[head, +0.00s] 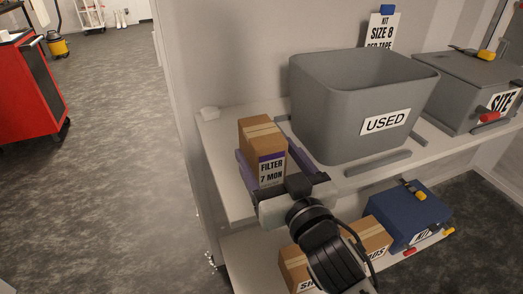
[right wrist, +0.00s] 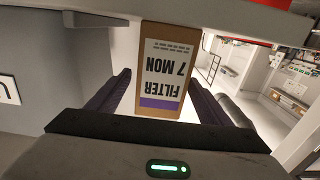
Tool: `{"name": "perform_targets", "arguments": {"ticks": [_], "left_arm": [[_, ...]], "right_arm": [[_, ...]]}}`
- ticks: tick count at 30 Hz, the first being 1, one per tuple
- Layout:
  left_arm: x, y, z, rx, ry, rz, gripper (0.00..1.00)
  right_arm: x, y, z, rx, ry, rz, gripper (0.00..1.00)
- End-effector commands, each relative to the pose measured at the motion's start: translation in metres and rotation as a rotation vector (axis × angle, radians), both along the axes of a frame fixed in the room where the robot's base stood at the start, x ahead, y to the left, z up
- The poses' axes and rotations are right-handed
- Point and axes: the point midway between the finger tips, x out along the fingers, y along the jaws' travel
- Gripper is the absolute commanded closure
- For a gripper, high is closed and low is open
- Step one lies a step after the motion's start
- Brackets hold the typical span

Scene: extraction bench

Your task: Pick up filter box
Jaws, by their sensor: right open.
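The filter box (head: 262,150) is a brown cardboard carton with a tape strip on top and a white and purple label reading "FILTER 7 MON". It stands upright on the upper shelf, left of the grey bin. My right gripper (head: 267,172) is open, with one purple finger on each side of the box. In the right wrist view the box (right wrist: 169,75) appears upside down between the two fingers (right wrist: 165,97), with visible gaps at both sides. My left gripper is not in view.
The grey bin labelled "USED" (head: 335,128) stands close to the right of the box. A grey case (head: 468,85) sits farther right. Below are a blue kit box (head: 405,215) and cardboard boxes (head: 296,268).

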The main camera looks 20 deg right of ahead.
Motion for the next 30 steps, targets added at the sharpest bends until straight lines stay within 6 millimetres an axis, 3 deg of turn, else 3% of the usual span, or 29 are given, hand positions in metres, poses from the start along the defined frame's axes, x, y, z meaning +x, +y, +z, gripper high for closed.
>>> {"name": "perform_targets", "arguments": {"ticks": [6,14,15,24,30], "left_arm": [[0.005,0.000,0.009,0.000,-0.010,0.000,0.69],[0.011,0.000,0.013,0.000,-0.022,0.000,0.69],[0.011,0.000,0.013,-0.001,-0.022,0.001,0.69],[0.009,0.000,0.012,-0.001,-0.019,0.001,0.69],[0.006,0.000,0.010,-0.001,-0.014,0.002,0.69]], "right_arm": [[0.029,0.002,-0.001,-0.002,0.000,0.001,0.27],[0.033,0.003,-0.002,0.000,0.002,0.001,0.27],[0.033,0.003,-0.002,0.000,0.002,0.001,0.29],[0.033,0.003,-0.001,0.000,-0.001,0.001,0.77],[0.033,0.003,0.000,0.000,-0.001,0.001,0.77]]}}
